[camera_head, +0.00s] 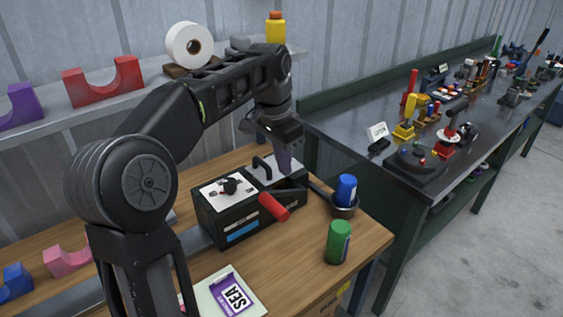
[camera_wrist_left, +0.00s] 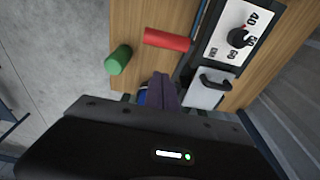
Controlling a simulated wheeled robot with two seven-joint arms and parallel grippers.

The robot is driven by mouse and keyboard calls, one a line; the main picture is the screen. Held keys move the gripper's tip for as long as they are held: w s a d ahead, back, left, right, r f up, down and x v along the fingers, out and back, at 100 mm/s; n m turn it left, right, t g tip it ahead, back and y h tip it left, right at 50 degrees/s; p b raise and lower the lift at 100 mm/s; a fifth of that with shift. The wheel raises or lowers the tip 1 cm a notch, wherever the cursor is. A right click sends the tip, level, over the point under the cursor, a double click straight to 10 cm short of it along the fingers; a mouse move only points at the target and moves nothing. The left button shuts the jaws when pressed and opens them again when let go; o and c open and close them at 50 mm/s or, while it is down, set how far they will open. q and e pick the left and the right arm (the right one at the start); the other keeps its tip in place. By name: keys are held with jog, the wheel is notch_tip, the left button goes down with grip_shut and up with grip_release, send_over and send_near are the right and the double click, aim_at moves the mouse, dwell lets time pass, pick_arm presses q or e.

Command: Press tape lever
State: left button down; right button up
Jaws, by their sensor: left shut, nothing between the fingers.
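The tape machine (camera_head: 240,225) is a black box on the wooden table, with a white dial panel (camera_head: 228,190) and a dark top handle (camera_head: 262,167). Its lever has a red grip (camera_head: 273,207) that sticks out at the front; the red grip also shows in the wrist view (camera_wrist_left: 167,39). My left gripper (camera_head: 284,165) is shut and empty, pointing down above the machine's right end, behind and above the red grip. In the wrist view its closed fingers (camera_wrist_left: 165,88) appear beside the grip, apart from it. My right gripper is not in view.
A green can (camera_head: 339,242) and a blue can (camera_head: 346,189) in a dark cup stand to the right of the machine. A shelf behind holds a white tape roll (camera_head: 189,44) and a yellow bottle (camera_head: 276,29).

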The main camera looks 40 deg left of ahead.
pick_arm(q)
jog(key=shift+s+a+f+p, duration=0.15)
jog(key=shift+s+f, duration=0.15)
jog(key=shift+f, duration=0.95)
jog(key=shift+s+f+p, duration=0.1)
jog(key=shift+s+f, duration=0.15)
jog(key=shift+f, duration=0.95)
jog(key=shift+s+a+f+p, duration=0.15)
jog(key=shift+s+f, duration=0.15)
jog(key=shift+f, duration=0.95)
jog(key=shift+d, duration=0.1)
